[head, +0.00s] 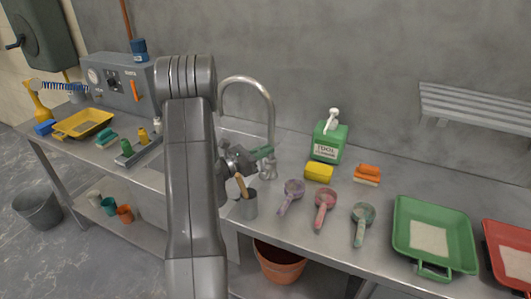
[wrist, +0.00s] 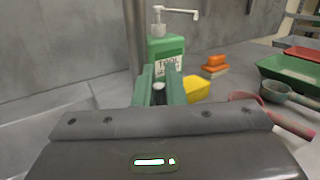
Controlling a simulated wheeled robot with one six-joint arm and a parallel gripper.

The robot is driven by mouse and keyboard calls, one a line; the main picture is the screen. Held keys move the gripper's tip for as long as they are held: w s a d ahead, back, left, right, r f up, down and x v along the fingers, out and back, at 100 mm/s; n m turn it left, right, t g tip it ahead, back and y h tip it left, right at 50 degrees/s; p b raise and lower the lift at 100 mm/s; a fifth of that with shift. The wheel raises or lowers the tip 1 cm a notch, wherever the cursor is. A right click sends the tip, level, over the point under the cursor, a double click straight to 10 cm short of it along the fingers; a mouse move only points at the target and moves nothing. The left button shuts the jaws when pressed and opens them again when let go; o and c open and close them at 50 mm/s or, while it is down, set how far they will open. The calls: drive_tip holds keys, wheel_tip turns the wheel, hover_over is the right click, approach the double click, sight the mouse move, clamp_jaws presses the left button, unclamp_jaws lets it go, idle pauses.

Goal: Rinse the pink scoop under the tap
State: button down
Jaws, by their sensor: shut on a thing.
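The pink scoop (head: 325,198) lies on the steel counter, between a purple scoop (head: 293,190) and a grey-green scoop (head: 362,216). Its pink handle (wrist: 290,122) shows at the right of the wrist view. The tap (head: 247,80) is a tall curved metal spout behind the counter's front edge; its column (wrist: 135,35) rises behind my fingers in the wrist view. My gripper (head: 264,153) is at the tap, away from the scoop. Its green fingers (wrist: 160,88) are shut on a small dark, light-topped piece (wrist: 159,92), apparently the tap's handle. I see no clear water stream.
A grey cup with a brush (head: 245,205) stands just below my gripper. Green (head: 433,265) and red (head: 508,228) trays lie farther right.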

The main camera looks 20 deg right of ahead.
drive_tip(key=c, duration=1.8)
unclamp_jaws()
drive_tip(key=a+b, duration=0.1)
drive_tip(key=a, duration=0.3)
drive_tip(key=s+a+b, duration=0.1)
drive_tip(key=a, duration=0.4)
drive_tip(key=a+f+b, duration=0.1)
drive_tip(key=a, duration=0.3)
drive_tip(key=shift+s+a, duration=0.35)
drive_tip(key=shift+d, duration=0.1)
drive_tip(key=d+p, duration=0.1)
drive_tip(key=d, duration=0.3)
drive_tip(key=w+d+p, duration=0.1)
drive_tip(key=d, duration=0.4)
drive_tip(key=d+r+p, duration=0.1)
drive_tip(key=d, duration=0.3)
drive_tip(key=shift+w+d, duration=0.25)
drive_tip(key=shift+w, duration=0.1)
drive_tip(key=shift+r, duration=0.1)
